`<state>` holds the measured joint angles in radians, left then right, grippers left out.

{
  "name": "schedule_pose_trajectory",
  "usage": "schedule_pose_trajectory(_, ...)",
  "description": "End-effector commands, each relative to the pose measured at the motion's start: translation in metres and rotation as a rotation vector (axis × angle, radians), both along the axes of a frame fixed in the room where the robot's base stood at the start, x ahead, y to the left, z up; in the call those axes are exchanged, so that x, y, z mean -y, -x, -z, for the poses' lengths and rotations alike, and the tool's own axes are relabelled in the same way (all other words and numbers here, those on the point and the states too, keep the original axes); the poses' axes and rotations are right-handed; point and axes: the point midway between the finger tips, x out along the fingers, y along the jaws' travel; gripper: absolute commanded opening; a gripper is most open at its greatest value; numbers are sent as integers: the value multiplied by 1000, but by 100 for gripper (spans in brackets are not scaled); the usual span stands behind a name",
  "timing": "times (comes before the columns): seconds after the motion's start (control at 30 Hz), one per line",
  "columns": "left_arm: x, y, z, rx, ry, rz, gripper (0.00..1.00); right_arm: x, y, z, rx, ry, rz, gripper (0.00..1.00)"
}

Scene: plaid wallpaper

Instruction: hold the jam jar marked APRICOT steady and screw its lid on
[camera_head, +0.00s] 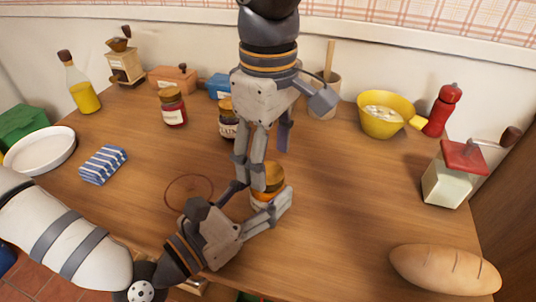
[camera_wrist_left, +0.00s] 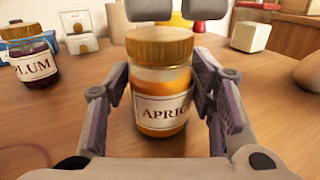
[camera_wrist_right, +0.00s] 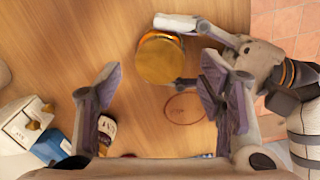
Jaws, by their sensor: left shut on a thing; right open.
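The APRICOT jam jar (camera_wrist_left: 162,105) stands upright on the table with orange jam inside. Its gold lid (camera_wrist_left: 160,45) sits level on top; how tightly it is threaded cannot be told. In the head view the jar's lid (camera_head: 270,177) is partly hidden by my grippers. My left gripper (camera_head: 262,198) is shut around the jar's body from the side. My right gripper (camera_head: 262,160) points down above the jar, open and empty. In the right wrist view the lid (camera_wrist_right: 162,58) shows beyond the open fingers of my right gripper (camera_wrist_right: 160,85), nothing between them.
A reddish ring mark (camera_head: 189,192) lies left of the APRICOT jar. A yellow bowl (camera_head: 384,117), red pepper mill (camera_head: 441,110), grinder (camera_head: 450,182) and bread loaf (camera_head: 443,268) are at right. The table between is clear.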

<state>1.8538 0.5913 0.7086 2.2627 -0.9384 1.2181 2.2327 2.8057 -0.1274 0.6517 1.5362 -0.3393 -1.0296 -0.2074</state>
Motion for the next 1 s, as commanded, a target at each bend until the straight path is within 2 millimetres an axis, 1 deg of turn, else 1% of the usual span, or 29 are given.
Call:
schedule_pose_trajectory(0.03, 0, 0, 1, -1, -1, 0, 0, 0, 0, -7, 1, -1, 1, 62)
schedule_pose_trajectory(0.1, 0, 0, 1, -1, -1, 0, 0, 0, 0, -15, 1, -1, 1, 62)
schedule_pose_trajectory(0.17, 0, 0, 1, -1, -1, 0, 0, 0, 0, -19, 0, 0, 0, 62)
schedule_pose_trajectory(0.4, 0, 0, 1, -1, -1, 0, 0, 0, 0, -21, -1, 0, -1, 62)
schedule_pose_trajectory(0.43, 0, 0, 1, -1, -1, 0, 0, 0, 0, -21, -1, 0, -1, 60)
schedule_pose_trajectory(0.47, 0, 0, 1, -1, -1, 0, 0, 0, 0, -21, -1, 0, -6, 60)
schedule_pose_trajectory(0.6, 0, 0, 1, -1, -1, 0, 0, -1, 0, -45, -1, -4, -178, 60)
schedule_pose_trajectory(0.7, 0, 0, 1, -1, -1, 0, 0, 0, 0, -56, 1, -2, -260, 60)
schedule_pose_trajectory(1.0, 0, 0, 1, -1, -1, 0, 0, 0, 0, -53, -1, 1, -267, 60)
